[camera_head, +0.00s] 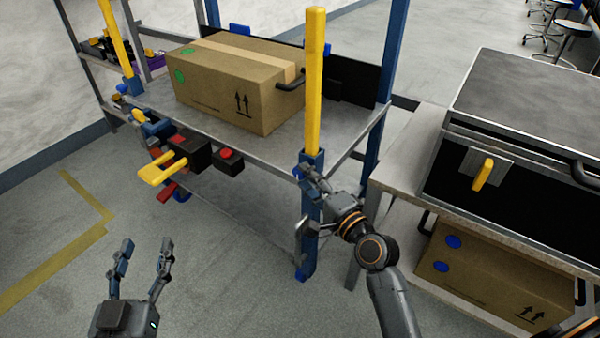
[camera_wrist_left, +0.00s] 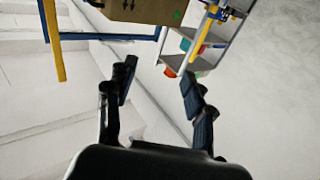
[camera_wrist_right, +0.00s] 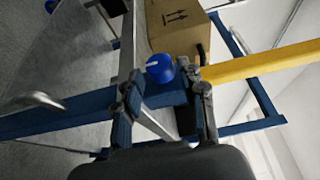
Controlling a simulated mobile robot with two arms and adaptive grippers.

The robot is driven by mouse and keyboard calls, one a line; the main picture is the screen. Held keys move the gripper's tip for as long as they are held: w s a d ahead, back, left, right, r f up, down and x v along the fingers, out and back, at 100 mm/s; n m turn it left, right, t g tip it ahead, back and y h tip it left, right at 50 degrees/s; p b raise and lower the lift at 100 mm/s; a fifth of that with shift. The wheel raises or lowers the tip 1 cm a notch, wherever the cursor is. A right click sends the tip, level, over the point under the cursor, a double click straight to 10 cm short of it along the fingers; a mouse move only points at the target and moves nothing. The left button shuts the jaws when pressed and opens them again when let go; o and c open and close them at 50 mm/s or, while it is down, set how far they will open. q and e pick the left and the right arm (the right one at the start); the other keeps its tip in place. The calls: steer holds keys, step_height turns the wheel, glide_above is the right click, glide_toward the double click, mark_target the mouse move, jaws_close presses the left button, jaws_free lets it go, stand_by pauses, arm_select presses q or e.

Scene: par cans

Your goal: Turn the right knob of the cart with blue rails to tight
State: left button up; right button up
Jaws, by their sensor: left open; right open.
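The cart with blue rails (camera_head: 368,145) has yellow uprights at its front corners. Its right knob is a round blue knob (camera_wrist_right: 160,68) with a white mark, on the blue post below the yellow upright (camera_wrist_right: 260,63). In the head view the knob (camera_head: 298,172) is partly hidden by my right gripper. My right gripper (camera_wrist_right: 165,92) is open, its fingers on either side of the knob's place in the right wrist view; I cannot tell whether they touch it. My left gripper (camera_head: 145,245) is open and empty, low in front of the cart, also in the left wrist view (camera_wrist_left: 155,75).
A cardboard box (camera_head: 235,85) stands on the cart top. A yellow handle (camera_head: 165,170) and a red button (camera_head: 228,154) stick out at the cart's front. At right, a grey bench (camera_head: 400,175) bears a metal case (camera_head: 530,105), with another box (camera_head: 490,275) below.

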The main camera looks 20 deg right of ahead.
mark_target(300, 172)
arm_select(q)
steer(key=shift+s+d+r+t, duration=0.15)
steer(key=shift+r+t, duration=0.65)
steer(key=shift+r, duration=0.5)
arm_select(e)
steer(key=shift+x, duration=1.75)
jaws_close()
steer(key=shift+r+g+p, duration=0.15)
steer(key=shift+g+p, duration=0.15)
steer(key=shift+p, duration=0.85)
steer(key=shift+a+n+g+p, duration=0.1)
steer(key=shift+n+g+p, duration=0.2)
steer(key=shift+p, duration=0.9)
arm_select(q)
steer(key=s+a+f+g+y, duration=0.1)
steer(key=s+a+f+g, duration=0.2)
steer(key=f, duration=0.6)
steer(key=s+a+f+g+y, duration=0.2)
steer(key=s+f+g, duration=0.6)
steer(key=f+g, duration=0.1)
steer(key=shift+s+a+n+g+y, duration=0.3)
steer(key=shift+a+g, duration=0.1)
steer(key=shift+g, duration=0.3)
arm_select(e)
jaws_free()
